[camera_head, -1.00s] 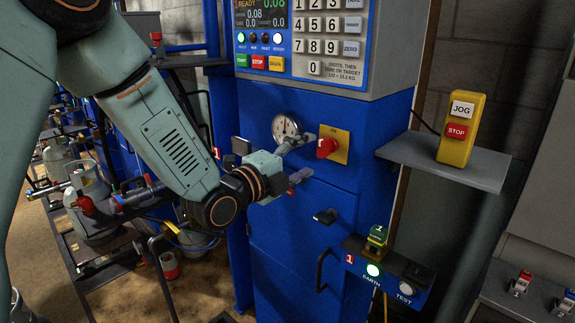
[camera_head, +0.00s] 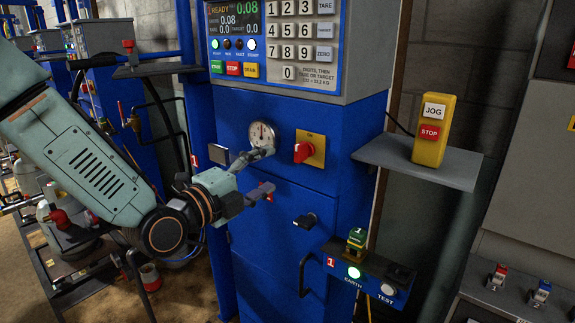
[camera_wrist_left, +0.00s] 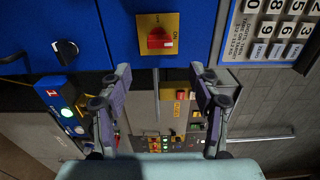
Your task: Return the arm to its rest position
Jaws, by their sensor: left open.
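My left arm comes in from the left in the head view. Its left gripper (camera_head: 267,171) is open and empty, in front of the blue cabinet (camera_head: 270,250). The upper finger overlaps the lower part of the round gauge (camera_head: 262,135) in the picture. The red knob (camera_head: 303,152) on its yellow plate is just right of the fingers, with a gap between. In the left wrist view, the two fingers (camera_wrist_left: 160,78) stand wide apart with nothing held, and the red knob (camera_wrist_left: 160,38) shows beyond them. My right gripper is not in view.
A keypad panel (camera_head: 303,40) is above the gauge. A yellow jog/stop box (camera_head: 433,130) stands on a grey shelf (camera_head: 452,176) to the right. A small ledge with earth and test buttons (camera_head: 388,290) juts out below. Pipes and cylinders crowd the left.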

